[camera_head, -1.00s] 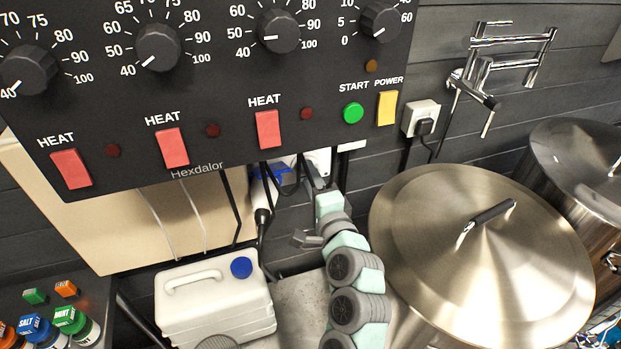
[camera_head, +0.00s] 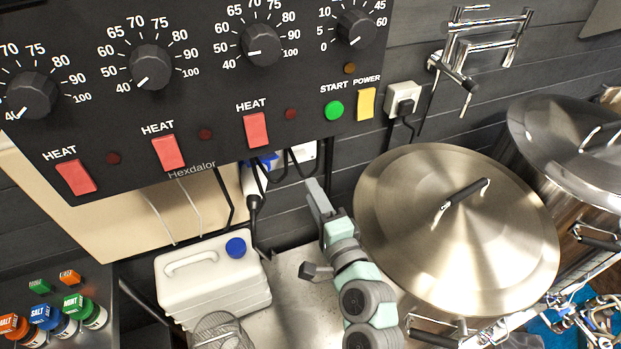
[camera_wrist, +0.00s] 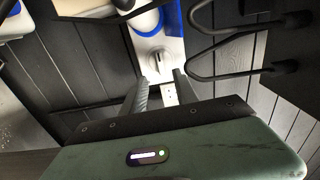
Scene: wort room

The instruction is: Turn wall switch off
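A white wall unit with a grey-white rotary switch knob (camera_wrist: 157,62) and a blue-rimmed socket shows in the wrist view. The knob lies just beyond and between my fingertips, and no contact shows. Which setting it points to I cannot tell. In the head view the white wall unit (camera_head: 303,152) is mostly hidden under the control panel, behind cables, and its knob cannot be made out. My gripper (camera_head: 315,192) is below it and apart from it. In the wrist view my gripper (camera_wrist: 161,90) has its two fingers spread with nothing between them.
The black control panel (camera_head: 205,165) overhangs the wall unit. Black cables (camera_wrist: 240,45) hang beside it. A white canister (camera_head: 210,280) stands left of my arm. A large lidded steel pot (camera_head: 440,240) stands right. A white socket with a plug (camera_head: 403,97) is on the wall above.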

